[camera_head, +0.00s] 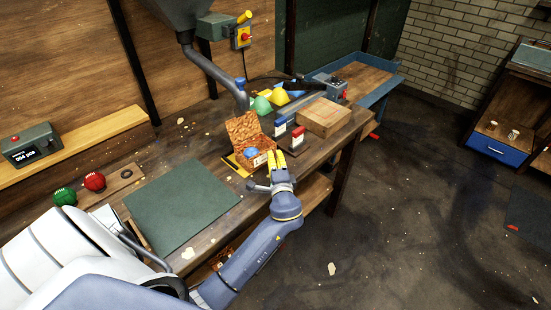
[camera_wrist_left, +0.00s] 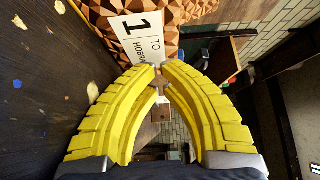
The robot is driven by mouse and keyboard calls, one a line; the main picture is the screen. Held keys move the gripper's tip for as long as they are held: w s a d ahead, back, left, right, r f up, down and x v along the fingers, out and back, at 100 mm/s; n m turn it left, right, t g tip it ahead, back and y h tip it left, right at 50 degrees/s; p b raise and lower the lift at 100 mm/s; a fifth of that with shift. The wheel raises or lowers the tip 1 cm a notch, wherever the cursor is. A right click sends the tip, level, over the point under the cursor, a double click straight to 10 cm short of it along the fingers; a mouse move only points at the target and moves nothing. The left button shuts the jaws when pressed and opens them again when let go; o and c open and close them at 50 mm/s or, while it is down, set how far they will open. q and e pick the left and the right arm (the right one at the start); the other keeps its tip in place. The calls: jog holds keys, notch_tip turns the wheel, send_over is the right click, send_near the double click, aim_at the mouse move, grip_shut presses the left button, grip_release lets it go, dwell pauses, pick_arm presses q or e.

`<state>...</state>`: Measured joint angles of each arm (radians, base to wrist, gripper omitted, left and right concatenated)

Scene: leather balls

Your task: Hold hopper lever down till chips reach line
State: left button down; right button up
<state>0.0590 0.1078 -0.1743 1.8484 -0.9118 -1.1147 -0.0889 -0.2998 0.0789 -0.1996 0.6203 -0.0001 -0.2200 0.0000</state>
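The grey hopper (camera_head: 180,12) is at the top, with a pipe (camera_head: 212,70) running down toward the bench. A yellow-orange handle (camera_head: 243,17) shows beside it; I cannot tell whether this is the lever. The chip level and any line are not readable. My left gripper (camera_head: 276,153), with yellow fingers, is in front of the box. In the left wrist view its fingertips (camera_wrist_left: 160,70) nearly meet, empty, close to a white label (camera_wrist_left: 140,40) on the box. My right gripper is not in view.
Coloured pieces (camera_head: 268,101) and a cardboard box (camera_head: 323,117) stand behind and right of the open box. A display box (camera_head: 31,144) is at far left.

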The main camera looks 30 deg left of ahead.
aim_at(266, 155)
pick_arm(q)
jog(key=shift+a, duration=0.1)
jog(key=a, duration=0.4)
jog(key=shift+w, duration=0.15)
jog(key=shift+d, duration=0.15)
